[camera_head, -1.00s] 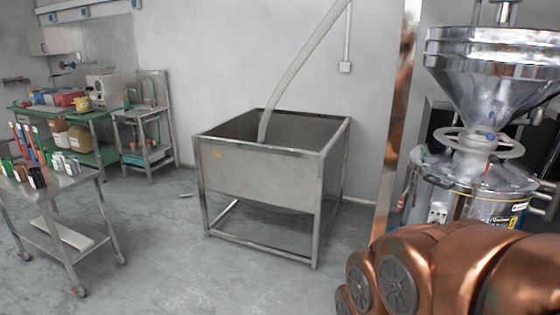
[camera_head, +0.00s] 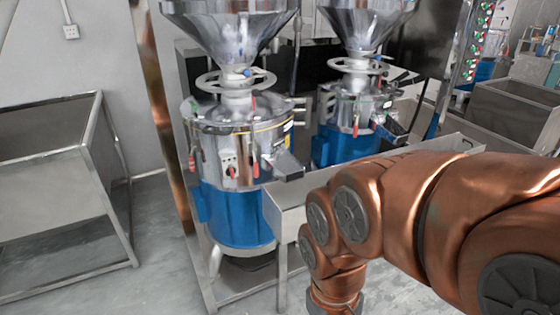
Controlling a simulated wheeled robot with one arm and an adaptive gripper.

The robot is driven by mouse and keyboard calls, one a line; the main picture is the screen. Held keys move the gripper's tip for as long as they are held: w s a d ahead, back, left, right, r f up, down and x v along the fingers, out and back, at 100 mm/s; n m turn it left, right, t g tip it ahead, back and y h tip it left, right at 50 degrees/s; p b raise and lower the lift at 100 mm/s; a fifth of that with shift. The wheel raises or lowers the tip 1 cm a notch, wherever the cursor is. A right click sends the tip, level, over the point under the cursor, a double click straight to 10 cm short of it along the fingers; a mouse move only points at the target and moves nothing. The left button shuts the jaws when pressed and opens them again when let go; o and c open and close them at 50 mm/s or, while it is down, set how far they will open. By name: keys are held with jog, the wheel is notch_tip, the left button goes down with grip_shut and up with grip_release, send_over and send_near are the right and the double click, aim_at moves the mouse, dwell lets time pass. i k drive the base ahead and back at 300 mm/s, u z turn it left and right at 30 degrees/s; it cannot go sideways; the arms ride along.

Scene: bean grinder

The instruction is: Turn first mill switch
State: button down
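Two mills stand side by side, each with a steel funnel on top, a steel drum and a blue lower body. My copper arm reaches in from the right and bends down at the bottom middle, apart from the switch. My gripper is below the frame.
A steel trough (camera_head: 285,205) runs in front of the mills, between them and my arm. A steel bin (camera_head: 45,170) stands at the left. A panel with several green buttons (camera_head: 478,35) is at the upper right. Bare floor (camera_head: 90,285) lies at the lower left.

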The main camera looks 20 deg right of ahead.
aim_at(230, 172)
jog(key=z, duration=0.15)
jog(key=k, duration=0.5)
jog(key=u, duration=1)
jog(key=i, duration=1.25)
jog(key=z, duration=0.5)
